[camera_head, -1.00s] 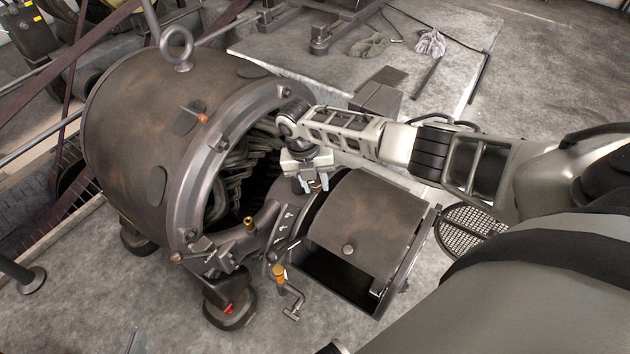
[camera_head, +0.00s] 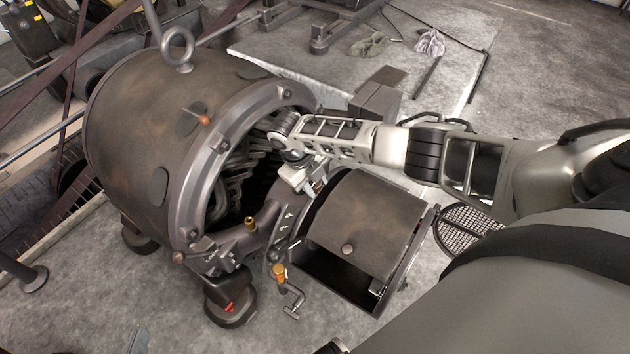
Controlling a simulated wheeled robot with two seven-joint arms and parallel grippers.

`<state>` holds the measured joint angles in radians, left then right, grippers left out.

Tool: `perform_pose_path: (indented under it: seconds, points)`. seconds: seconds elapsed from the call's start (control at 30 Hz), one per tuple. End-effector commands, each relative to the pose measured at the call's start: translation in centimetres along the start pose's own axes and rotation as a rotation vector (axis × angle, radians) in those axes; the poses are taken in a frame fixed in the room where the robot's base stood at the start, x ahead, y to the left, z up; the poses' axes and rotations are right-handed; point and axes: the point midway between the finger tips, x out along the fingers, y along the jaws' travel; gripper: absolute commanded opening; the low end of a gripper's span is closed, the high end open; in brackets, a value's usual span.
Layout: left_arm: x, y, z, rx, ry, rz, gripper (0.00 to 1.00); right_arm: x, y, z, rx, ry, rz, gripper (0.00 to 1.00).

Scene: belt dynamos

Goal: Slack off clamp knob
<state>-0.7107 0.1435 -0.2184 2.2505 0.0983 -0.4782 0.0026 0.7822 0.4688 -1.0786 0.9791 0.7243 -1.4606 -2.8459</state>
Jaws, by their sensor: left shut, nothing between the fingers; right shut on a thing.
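The dynamo (camera_head: 135,110) is a large rusty brown drum with an open grey end ring, and windings show inside. A curved bracket arm (camera_head: 284,225) runs beside a smaller brown-covered housing (camera_head: 365,225). My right gripper (camera_head: 310,189) reaches in from the right and is shut on a small part at the upper end of this bracket, where the clamp knob seems to be. The gripper hides most of that part.
An orange-topped fitting (camera_head: 279,271) and a crank handle (camera_head: 293,303) stick out at the bracket's lower end. A brass knob (camera_head: 250,223) sits to its upper left. A round mesh grate (camera_head: 470,229) lies right of the housing. Floor at the bottom left is clear.

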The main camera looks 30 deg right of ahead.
Motion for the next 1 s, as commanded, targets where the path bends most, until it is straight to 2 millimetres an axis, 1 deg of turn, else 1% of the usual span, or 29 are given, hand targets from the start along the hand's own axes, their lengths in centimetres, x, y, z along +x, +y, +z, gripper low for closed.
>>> perform_pose_path:
  seconds: [0.23, 0.63, 0.67, 0.7, 1.0]
  points:
    - [0.04, -0.02, 0.18, -0.003, -0.006, -0.002, 0.0, -0.14, -0.15, 0.1, -0.043, -0.008, -0.01, 0.08]
    - [0.04, -0.03, 0.14, -0.004, -0.005, -0.002, 0.0, -0.14, -0.15, 0.13, -0.046, -0.009, -0.011, 0.08]
    - [0.04, -0.03, 0.13, -0.004, -0.005, -0.002, 0.0, -0.14, -0.15, 0.13, -0.046, -0.01, -0.011, 0.36]
    - [0.03, -0.03, 0.11, -0.004, -0.004, -0.002, 0.0, -0.14, -0.15, 0.13, -0.046, -0.009, -0.01, 0.39]
    - [-0.08, 0.02, -0.26, -0.004, 0.003, -0.002, 0.0, -0.26, -0.05, 0.07, -0.047, -0.008, -0.009, 0.39]
